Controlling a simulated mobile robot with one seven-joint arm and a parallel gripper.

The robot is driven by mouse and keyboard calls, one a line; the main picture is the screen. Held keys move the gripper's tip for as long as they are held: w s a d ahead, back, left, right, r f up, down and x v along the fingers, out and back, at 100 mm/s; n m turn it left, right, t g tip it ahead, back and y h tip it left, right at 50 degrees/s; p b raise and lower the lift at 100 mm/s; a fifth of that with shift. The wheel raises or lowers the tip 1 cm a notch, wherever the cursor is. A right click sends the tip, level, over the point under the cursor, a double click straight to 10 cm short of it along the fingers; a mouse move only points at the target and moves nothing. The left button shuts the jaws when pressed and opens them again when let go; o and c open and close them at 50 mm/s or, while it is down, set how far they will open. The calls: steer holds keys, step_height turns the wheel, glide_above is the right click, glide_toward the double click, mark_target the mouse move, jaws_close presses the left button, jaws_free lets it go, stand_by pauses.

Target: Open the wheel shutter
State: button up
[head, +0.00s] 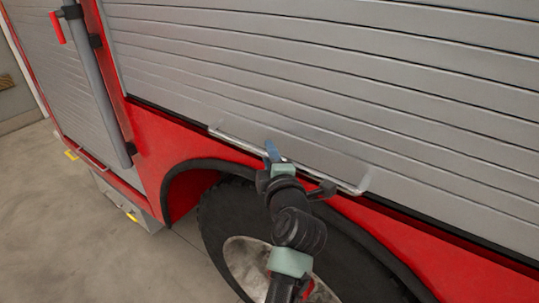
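The wheel shutter (330,85) is a grey slatted roller panel above the wheel arch, and it is down. A thin metal bar handle (335,178) runs along its lower edge. My gripper (272,152) is at the left-middle part of this bar, seen from behind, with a bluish finger tip at the bar. My wrist hides part of the bar, and I cannot tell whether the fingers are closed around it.
Below the shutter are the red body (160,140), a black wheel arch and a large tyre (222,215). A second grey shutter (45,60) and a vertical grey pipe (97,95) are at the left. Concrete floor (70,230) is clear at lower left.

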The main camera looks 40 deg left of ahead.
jaws_close()
stand_by(1.1)
